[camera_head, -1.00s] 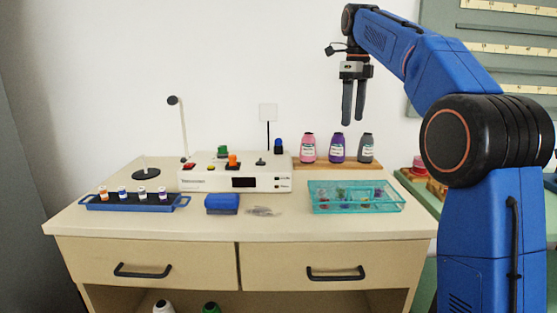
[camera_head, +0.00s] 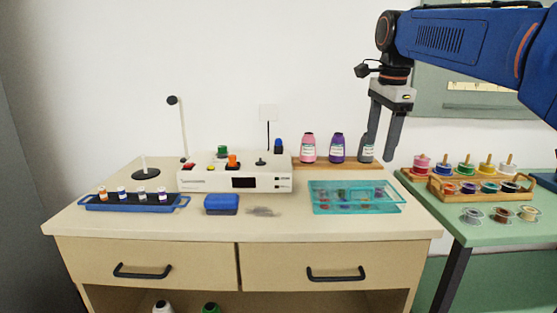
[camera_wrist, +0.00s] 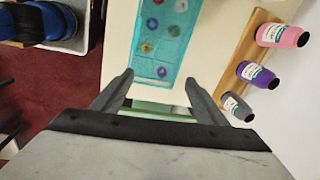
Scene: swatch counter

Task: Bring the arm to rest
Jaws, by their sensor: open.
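My gripper (camera_head: 381,130) is raised above the right end of the counter (camera_head: 270,223), in front of the wall. Its two grey fingers point down and stand apart with nothing between them. In the wrist view my gripper (camera_wrist: 160,88) also shows spread and empty. My blue arm reaches in from the upper right of the head view. One finger partly hides the grey bottle (camera_head: 366,146) in that view.
A teal tray (camera_head: 330,209) with small spools lies below. Pink (camera_head: 308,148) and purple (camera_head: 337,148) bottles stand on a wooden board. A white device (camera_head: 205,183), a blue tray (camera_head: 92,207) and a blue block (camera_head: 221,204) are further left. A green table (camera_head: 470,235) with spools adjoins right.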

